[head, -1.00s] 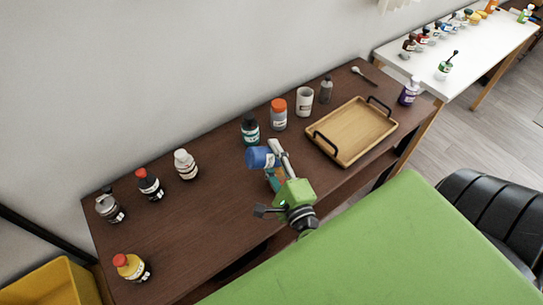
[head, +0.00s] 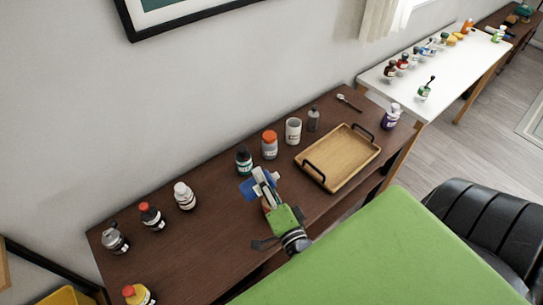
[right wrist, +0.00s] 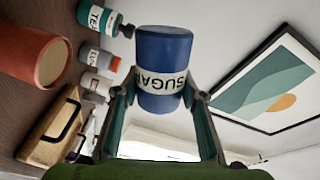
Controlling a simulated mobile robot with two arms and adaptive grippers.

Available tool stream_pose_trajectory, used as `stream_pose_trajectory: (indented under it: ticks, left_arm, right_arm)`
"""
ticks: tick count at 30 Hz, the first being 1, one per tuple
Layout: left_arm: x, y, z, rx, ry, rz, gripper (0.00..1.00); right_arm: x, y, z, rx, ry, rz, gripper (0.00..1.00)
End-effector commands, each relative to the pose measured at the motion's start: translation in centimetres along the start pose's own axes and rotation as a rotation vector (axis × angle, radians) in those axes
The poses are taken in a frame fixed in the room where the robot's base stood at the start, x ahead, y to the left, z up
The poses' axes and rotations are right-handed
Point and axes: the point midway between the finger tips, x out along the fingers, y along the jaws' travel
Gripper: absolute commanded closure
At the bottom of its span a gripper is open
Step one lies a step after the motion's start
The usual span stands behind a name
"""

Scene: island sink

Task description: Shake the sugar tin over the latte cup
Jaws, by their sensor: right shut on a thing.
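The blue sugar tin (head: 247,190) is in my right gripper (head: 262,181), held above the dark wooden table and tipped well over from upright. In the right wrist view the tin (right wrist: 163,62) shows its white SUGAR label, with the two fingers shut on its sides. A reddish-brown cup-like cylinder (right wrist: 38,55) stands close by in the right wrist view. In the head view it is mostly hidden behind my right gripper, and I cannot tell whether it is the latte cup. A whitish cup (head: 293,130) stands farther back on the table. My left gripper is not in view.
A teal bottle (head: 244,161) and an orange-lidded jar (head: 270,145) stand just behind my right gripper. A wooden tray (head: 338,160) with black handles lies to the right. Several bottles stand at the left. Bare table lies between them and my gripper.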

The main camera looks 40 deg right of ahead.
Motion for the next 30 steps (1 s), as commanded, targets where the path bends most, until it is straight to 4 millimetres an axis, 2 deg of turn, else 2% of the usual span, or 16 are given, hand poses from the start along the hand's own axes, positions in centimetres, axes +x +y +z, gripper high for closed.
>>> stream_pose_trajectory:
  ticks: [2,5,10,12,22,25,30]
  left_arm:
    - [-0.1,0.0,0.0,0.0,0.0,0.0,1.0]
    - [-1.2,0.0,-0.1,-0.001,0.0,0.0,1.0]
    - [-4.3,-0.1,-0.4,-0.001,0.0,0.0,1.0]
    - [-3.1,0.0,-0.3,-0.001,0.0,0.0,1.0]
    - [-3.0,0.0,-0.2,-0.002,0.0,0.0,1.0]
    - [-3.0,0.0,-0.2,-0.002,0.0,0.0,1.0]
    - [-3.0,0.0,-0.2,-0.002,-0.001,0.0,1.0]
  right_arm:
    - [0.0,-0.1,0.0,-0.002,0.001,-0.001,0.86]
    - [0.0,-0.7,-0.3,-0.061,0.001,0.001,0.86]
    - [0.0,-2.3,-0.8,-0.353,0.001,0.003,0.86]
    - [0.0,-2.0,-0.8,-0.476,0.005,0.001,0.86]
    - [0.0,-4.3,-1.6,-1.1,0.003,0.003,0.86]
    - [0.0,-4.7,-1.8,-1.196,0.002,0.001,0.86]
    - [0.0,-4.7,-1.8,-1.218,0.001,0.001,0.86]
